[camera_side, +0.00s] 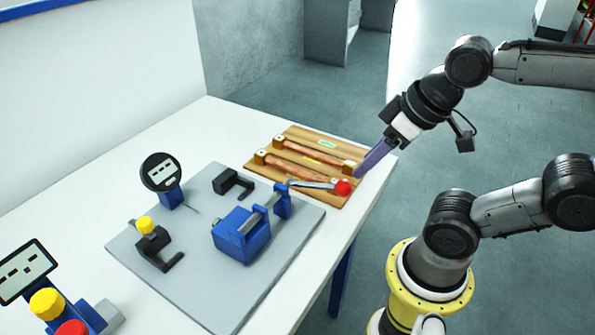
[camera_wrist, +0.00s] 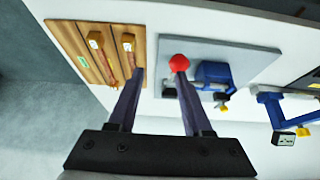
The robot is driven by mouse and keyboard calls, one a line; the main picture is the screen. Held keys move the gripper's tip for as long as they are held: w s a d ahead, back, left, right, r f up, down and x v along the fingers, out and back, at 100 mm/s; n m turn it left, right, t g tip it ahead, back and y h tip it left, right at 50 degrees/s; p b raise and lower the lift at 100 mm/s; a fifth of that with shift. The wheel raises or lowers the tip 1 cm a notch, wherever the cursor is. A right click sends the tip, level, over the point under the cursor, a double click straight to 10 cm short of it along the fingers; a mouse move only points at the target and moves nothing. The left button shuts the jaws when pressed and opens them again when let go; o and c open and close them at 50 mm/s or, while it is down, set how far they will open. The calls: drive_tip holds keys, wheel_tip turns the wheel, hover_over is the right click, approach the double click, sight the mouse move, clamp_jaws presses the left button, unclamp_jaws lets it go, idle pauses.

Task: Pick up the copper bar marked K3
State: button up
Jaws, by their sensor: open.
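Two copper bars lie side by side on a wooden board (camera_side: 290,132) at the table's right edge: a far bar (camera_side: 313,151) and a near bar (camera_side: 300,169). In the wrist view, the board (camera_wrist: 62,35) is at the upper left, with one bar (camera_wrist: 106,62) left of the other bar (camera_wrist: 131,59). Small labels show, but I cannot read K3 on either bar. My gripper (camera_side: 358,174) has its fingertips by the board's right end. In the wrist view, my gripper (camera_wrist: 160,73) is open and empty; its left fingertip overlaps the right-hand bar's lower end.
A blue clamp (camera_side: 238,236) stands on a grey plate (camera_side: 190,290); its lever's red knob (camera_side: 343,187) is close to my fingertips. The red knob (camera_wrist: 179,61) also shows by my right fingertip. A dial gauge (camera_side: 160,171) and black brackets stand farther left.

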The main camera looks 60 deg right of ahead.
idle(0.4)
drive_tip(key=shift+o, duration=0.8)
